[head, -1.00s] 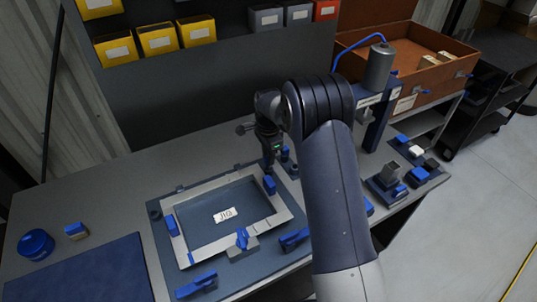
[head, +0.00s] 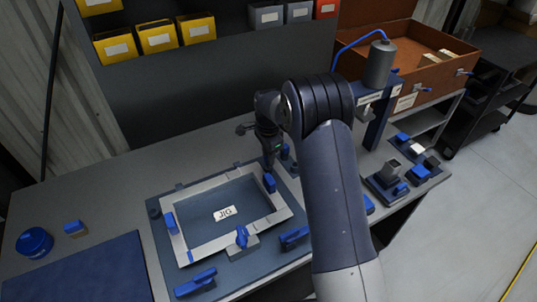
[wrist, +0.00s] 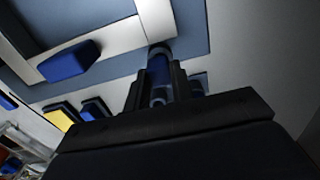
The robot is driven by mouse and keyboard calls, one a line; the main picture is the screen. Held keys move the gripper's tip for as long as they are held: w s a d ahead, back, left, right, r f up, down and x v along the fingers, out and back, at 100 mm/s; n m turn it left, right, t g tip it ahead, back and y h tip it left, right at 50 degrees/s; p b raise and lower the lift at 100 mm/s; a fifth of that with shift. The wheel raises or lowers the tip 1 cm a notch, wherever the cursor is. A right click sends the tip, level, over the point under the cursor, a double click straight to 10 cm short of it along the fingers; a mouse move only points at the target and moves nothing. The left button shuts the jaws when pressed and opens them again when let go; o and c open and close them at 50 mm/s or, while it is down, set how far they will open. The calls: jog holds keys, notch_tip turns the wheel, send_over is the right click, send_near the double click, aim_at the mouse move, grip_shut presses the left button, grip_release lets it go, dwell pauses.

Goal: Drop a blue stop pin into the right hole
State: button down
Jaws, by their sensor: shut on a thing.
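My gripper (head: 268,162) points down at the far right corner of the jig plate (head: 158,240). In the wrist view my gripper (wrist: 160,88) is shut on a blue stop pin (wrist: 159,68). The far end of the pin is close to the plate, beside a corner of the pale frame (wrist: 158,20). I cannot tell whether the pin's tip is inside the right hole; the hole is hidden. A dark round socket (head: 154,211) shows at the plate's left corner. The pale frame also shows in the head view (head: 205,182) around the JIG label (head: 224,213).
Blue clamps (head: 195,284) stand around the frame, one (head: 270,183) close to my gripper. A press (head: 378,75) and small blue-grey fixtures (head: 389,180) stand to the right. A blue mat (head: 90,272) and a blue round tub (head: 35,242) lie at left. Yellow bins (head: 157,39) hang behind.

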jog(key=shift+f, duration=0.25)
dwell(0.3)
jog(key=c, duration=0.7)
grip_release()
jog(key=shift+c, duration=0.2)
jog(key=shift+r, duration=0.1)
jog(key=shift+r+p, duration=1.95)
jog(key=shift+r, duration=1.5)
jog(key=shift+f, duration=0.15)
